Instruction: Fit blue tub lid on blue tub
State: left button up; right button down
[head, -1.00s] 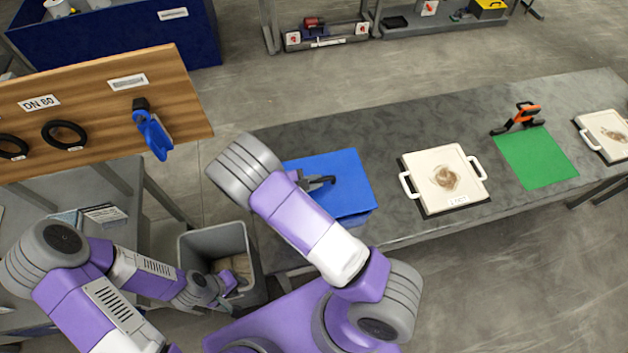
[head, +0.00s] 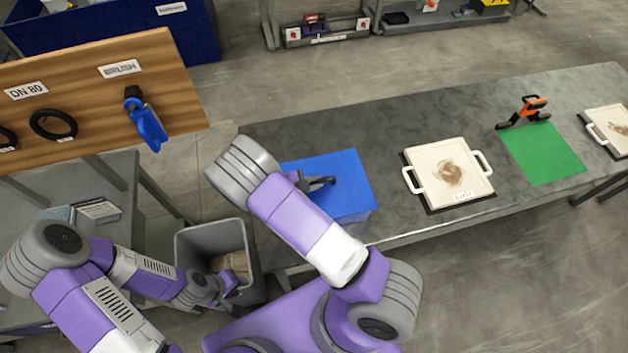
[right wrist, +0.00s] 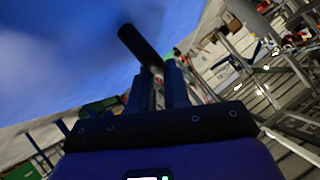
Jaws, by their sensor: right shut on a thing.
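The blue lid (head: 346,176), flat and square with a black handle (head: 322,181), is over the left part of the grey bench in the head view. A small part of the blue tub (head: 356,217) seems to show under its front edge. Whether the lid touches the tub cannot be told. My right gripper (head: 302,181), partly behind my arm, is shut on the handle. In the right wrist view its fingers (right wrist: 163,85) are at the black handle (right wrist: 139,46), with the blue lid (right wrist: 70,50) filling the upper left. My left gripper (head: 226,287) is over the grey bin; its jaws are unclear.
Right of the lid, a white plate with handles (head: 449,173), a green sheet (head: 545,153), an orange-black tool (head: 527,112) and another plate (head: 609,130) lie on the bench (head: 400,128). A wooden board (head: 90,93) stands at left above a grey bin (head: 212,236).

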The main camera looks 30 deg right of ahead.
jog(key=c, duration=1)
grip_release()
jog(key=v, duration=0.7)
jog(key=shift+a+r, duration=0.1)
jog(key=shift+a, duration=0.2)
